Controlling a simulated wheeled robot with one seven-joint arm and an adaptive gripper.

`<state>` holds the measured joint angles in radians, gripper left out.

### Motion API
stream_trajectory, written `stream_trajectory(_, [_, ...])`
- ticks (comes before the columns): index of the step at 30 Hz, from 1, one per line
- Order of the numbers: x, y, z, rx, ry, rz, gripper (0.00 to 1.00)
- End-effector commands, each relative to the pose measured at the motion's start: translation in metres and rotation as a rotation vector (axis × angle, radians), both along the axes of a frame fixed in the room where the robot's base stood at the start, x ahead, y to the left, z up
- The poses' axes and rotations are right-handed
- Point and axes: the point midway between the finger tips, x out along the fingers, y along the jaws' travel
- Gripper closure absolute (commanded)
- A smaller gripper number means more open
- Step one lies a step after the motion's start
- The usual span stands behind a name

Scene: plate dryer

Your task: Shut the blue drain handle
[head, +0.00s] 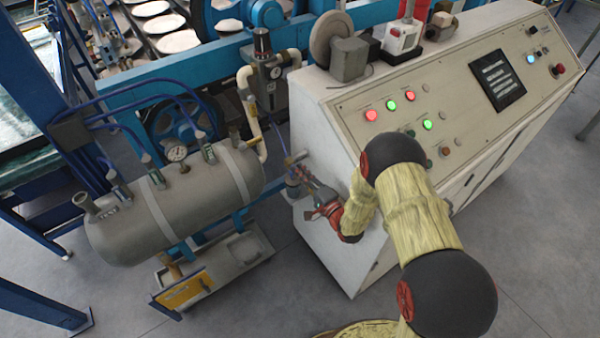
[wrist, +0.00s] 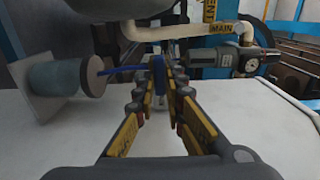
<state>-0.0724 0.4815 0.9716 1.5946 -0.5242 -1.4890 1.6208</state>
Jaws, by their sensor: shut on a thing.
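My gripper (head: 300,180) is beside the left end of the white control cabinet, near the right end of the grey tank. In the wrist view, my gripper (wrist: 160,82) has its two fingers drawn together around a narrow blue piece, which looks like the blue drain handle (wrist: 157,70). The fingers hide much of the handle, and its exact angle cannot be told. In the head view the handle is too small and covered to make out.
The grey tank (head: 185,205) with a gauge lies left of my gripper. The control cabinet (head: 335,215) stands to the right. In the wrist view, a grey-blue cylinder (wrist: 58,88) sticks out at the left, and a pale pipe marked MAIN (wrist: 190,32) runs above.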

Motion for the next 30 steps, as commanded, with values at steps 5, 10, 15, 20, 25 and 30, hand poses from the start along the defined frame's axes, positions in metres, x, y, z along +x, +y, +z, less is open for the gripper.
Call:
stream_trajectory(5, [0.0028, -0.0006, 0.0027, 0.012, 0.002, -0.003, 1.00])
stream_trajectory(10, [0.0029, -0.0007, 0.0027, 0.012, 0.002, -0.003, 1.00])
stream_trajectory(15, [0.0029, -0.0007, 0.0026, 0.012, 0.002, -0.003, 0.87])
stream_trajectory(20, [0.0028, -0.0008, 0.0026, 0.011, 0.001, -0.003, 0.78])
stream_trajectory(25, [0.0023, -0.0007, 0.0021, 0.011, 0.002, -0.003, 0.70])
stream_trajectory(30, [0.0014, -0.0004, 0.0011, 0.010, 0.005, -0.002, 0.70])
